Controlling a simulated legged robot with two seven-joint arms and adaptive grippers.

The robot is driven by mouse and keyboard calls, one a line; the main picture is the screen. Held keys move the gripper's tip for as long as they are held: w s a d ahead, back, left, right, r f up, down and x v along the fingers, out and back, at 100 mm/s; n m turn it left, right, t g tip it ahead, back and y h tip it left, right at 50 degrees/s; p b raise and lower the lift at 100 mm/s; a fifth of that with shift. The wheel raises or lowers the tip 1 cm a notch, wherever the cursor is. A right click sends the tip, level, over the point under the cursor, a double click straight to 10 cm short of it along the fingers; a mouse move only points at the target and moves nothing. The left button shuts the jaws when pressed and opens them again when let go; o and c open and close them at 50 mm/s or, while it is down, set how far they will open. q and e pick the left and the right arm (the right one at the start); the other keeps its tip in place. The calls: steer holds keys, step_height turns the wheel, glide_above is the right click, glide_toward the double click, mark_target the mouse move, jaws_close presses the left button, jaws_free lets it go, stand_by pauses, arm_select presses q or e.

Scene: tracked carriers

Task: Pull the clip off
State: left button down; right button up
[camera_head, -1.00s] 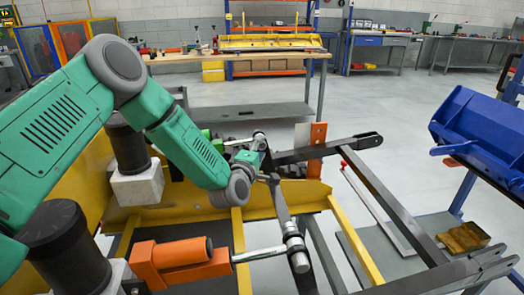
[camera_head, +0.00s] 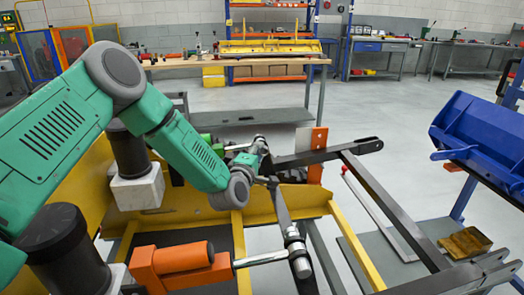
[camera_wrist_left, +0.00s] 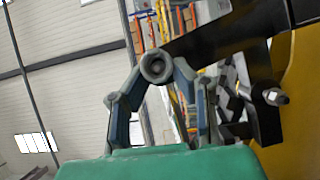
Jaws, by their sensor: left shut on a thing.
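My left gripper (camera_head: 259,153) is at the far end of the dark lever arms, by the joint above the yellow frame. In the left wrist view its fingers (camera_wrist_left: 157,72) close in around a round grey piece with a hollow centre. The fingers are shut on it. My right gripper is not in view.
A dark lever arm (camera_head: 282,215) with a silver cylinder rod (camera_head: 262,259) and orange cylinder (camera_head: 183,257) lies near the gripper. An orange and white plate (camera_head: 318,150) stands to the right. A yellow frame (camera_head: 290,205) is below. A blue attachment (camera_head: 482,135) is at far right.

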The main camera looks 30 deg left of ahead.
arm_select(q)
steer(key=shift+s+d+f, duration=0.15)
steer(key=shift+d, duration=0.3)
steer(key=shift+s+d+h, duration=0.3)
steer(key=shift+s, duration=0.15)
steer(key=shift+s+d, duration=0.1)
steer(key=shift+s, duration=0.4)
steer(key=s+d, duration=0.2)
steer(key=shift+s+d+p, duration=0.25)
steer(key=shift+s+p, duration=0.1)
steer(key=shift+s, duration=0.05)
